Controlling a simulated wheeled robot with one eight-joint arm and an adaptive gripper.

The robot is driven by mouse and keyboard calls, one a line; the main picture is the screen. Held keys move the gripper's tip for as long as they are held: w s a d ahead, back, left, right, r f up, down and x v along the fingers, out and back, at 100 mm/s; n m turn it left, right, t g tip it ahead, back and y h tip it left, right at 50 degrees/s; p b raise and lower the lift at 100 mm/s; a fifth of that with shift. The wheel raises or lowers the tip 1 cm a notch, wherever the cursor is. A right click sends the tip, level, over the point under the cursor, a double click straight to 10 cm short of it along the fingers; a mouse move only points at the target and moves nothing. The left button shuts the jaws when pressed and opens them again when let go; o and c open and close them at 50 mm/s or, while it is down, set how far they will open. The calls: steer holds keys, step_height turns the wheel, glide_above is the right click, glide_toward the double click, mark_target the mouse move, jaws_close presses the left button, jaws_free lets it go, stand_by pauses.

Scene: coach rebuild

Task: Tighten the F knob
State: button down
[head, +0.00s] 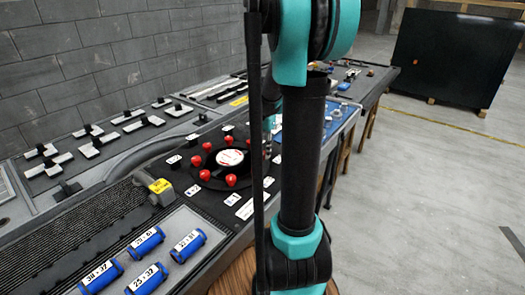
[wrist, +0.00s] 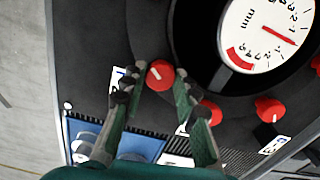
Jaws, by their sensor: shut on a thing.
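In the wrist view my gripper (wrist: 160,78) is shut on a red knob (wrist: 160,75), with one dark fingertip on each side of it. The knob has a pale mark on top and sits at the edge of a round black dial housing (wrist: 195,55). A white label (wrist: 117,78) beside it is partly covered by the left finger, and I cannot read its letter for sure. Two more red knobs, one by the right finger (wrist: 211,113) and one further right (wrist: 269,109), stand apart. In the head view my arm hides the held knob.
A white gauge (wrist: 265,38) with a red needle fills the housing's middle; it also shows in the head view (head: 230,158), ringed by several red knobs. Blue labelled cylinders (head: 146,241) lie on the grey panel in front. A blue board (wrist: 82,128) lies near the left finger.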

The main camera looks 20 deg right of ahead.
mark_target(263, 153)
steer(key=shift+m, duration=0.6)
steer(key=c, duration=1.2)
jaws_free()
steer(key=shift+o, duration=0.2)
steer(key=shift+r, duration=0.1)
step_height(263, 153, up, 12)
